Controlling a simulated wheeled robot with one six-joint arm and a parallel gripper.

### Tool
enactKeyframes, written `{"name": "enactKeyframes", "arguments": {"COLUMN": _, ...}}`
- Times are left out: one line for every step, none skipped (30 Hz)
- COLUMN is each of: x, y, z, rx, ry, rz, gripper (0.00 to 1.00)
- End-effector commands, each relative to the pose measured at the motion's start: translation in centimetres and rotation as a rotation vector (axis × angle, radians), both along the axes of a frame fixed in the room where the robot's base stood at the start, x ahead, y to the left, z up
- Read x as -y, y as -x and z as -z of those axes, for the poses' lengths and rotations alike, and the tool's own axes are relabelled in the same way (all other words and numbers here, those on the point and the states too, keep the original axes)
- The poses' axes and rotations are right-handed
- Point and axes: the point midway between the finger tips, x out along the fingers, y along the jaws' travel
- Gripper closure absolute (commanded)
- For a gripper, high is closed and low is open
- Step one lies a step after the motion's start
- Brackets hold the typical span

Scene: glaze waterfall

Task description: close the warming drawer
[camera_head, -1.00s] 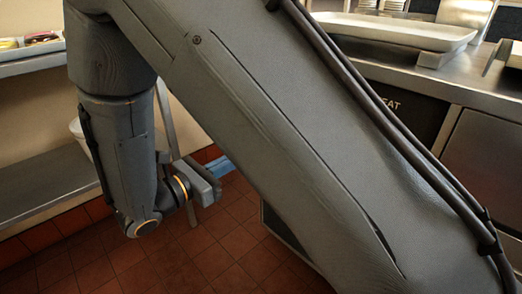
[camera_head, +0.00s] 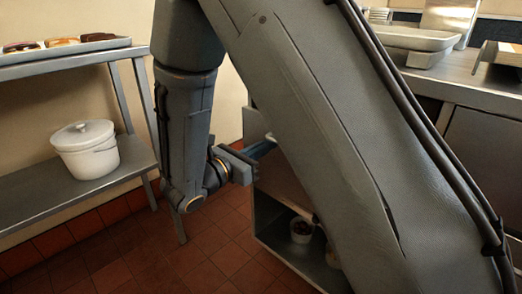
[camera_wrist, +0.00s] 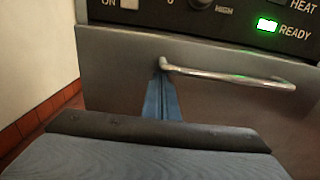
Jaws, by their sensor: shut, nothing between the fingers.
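The warming drawer (camera_wrist: 115,75) shows in the wrist view as a grey metal front with a curved, shiny bar handle (camera_wrist: 232,76). It lies below a black control panel (camera_wrist: 222,14) with a lit green light. How far the drawer stands out cannot be told. My gripper (camera_wrist: 161,82) is shut and empty, its blue fingers pointing at the front by the handle's left end. Whether they touch cannot be told. In the head view my gripper (camera_head: 266,147) is beside a grey front, partly hidden by my arm.
An open compartment (camera_head: 272,220) low in the unit holds small containers (camera_head: 301,229). A steel shelf rack (camera_head: 60,190) with a white lidded pot (camera_head: 86,150) and a food tray (camera_head: 65,46) stands at left. The counter (camera_head: 450,77) is at right. Tiled floor (camera_head: 215,260) is clear between.

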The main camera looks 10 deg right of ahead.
Motion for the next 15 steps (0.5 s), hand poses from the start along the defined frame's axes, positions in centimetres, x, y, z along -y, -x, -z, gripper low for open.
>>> {"name": "enactKeyframes", "arguments": {"x": 0.0, "y": 0.0, "z": 0.0, "rx": 0.000, "ry": 0.000, "rz": 0.000, "gripper": 1.00}}
{"name": "enactKeyframes", "arguments": {"x": 0.0, "y": 0.0, "z": 0.0, "rx": 0.000, "ry": 0.000, "rz": 0.000, "gripper": 1.00}}
{"name": "enactKeyframes", "arguments": {"x": 0.0, "y": 0.0, "z": 0.0, "rx": 0.000, "ry": 0.000, "rz": 0.000, "gripper": 1.00}}
{"name": "enactKeyframes", "arguments": {"x": 0.0, "y": 0.0, "z": 0.0, "rx": 0.000, "ry": 0.000, "rz": 0.000, "gripper": 1.00}}
{"name": "enactKeyframes", "arguments": {"x": 0.0, "y": 0.0, "z": 0.0, "rx": 0.000, "ry": 0.000, "rz": 0.000, "gripper": 1.00}}
{"name": "enactKeyframes", "arguments": {"x": 0.0, "y": 0.0, "z": 0.0, "rx": 0.000, "ry": 0.000, "rz": 0.000, "gripper": 1.00}}
{"name": "enactKeyframes", "arguments": {"x": 0.0, "y": 0.0, "z": 0.0, "rx": 0.000, "ry": 0.000, "rz": 0.000, "gripper": 1.00}}
{"name": "enactKeyframes", "arguments": {"x": 0.0, "y": 0.0, "z": 0.0, "rx": 0.000, "ry": 0.000, "rz": 0.000, "gripper": 1.00}}
{"name": "enactKeyframes", "arguments": {"x": 0.2, "y": -0.1, "z": -0.1, "rx": -0.001, "ry": 0.001, "rz": 0.001, "gripper": 1.00}}
{"name": "enactKeyframes", "arguments": {"x": 0.4, "y": -0.2, "z": -0.1, "rx": -0.001, "ry": 0.001, "rz": 0.002, "gripper": 1.00}}
{"name": "enactKeyframes", "arguments": {"x": 0.7, "y": -0.3, "z": -0.1, "rx": -0.002, "ry": 0.001, "rz": 0.002, "gripper": 1.00}}
{"name": "enactKeyframes", "arguments": {"x": 1.2, "y": -0.6, "z": -0.2, "rx": -0.002, "ry": 0.001, "rz": 0.004, "gripper": 1.00}}
{"name": "enactKeyframes", "arguments": {"x": 1.6, "y": -0.8, "z": -0.2, "rx": -0.002, "ry": 0.001, "rz": 0.004, "gripper": 1.00}}
{"name": "enactKeyframes", "arguments": {"x": 1.9, "y": -1.1, "z": -0.3, "rx": -0.001, "ry": 0.001, "rz": 0.004, "gripper": 1.00}}
{"name": "enactKeyframes", "arguments": {"x": 2.5, "y": -1.4, "z": -0.3, "rx": -0.002, "ry": 0.001, "rz": 0.005, "gripper": 1.00}}
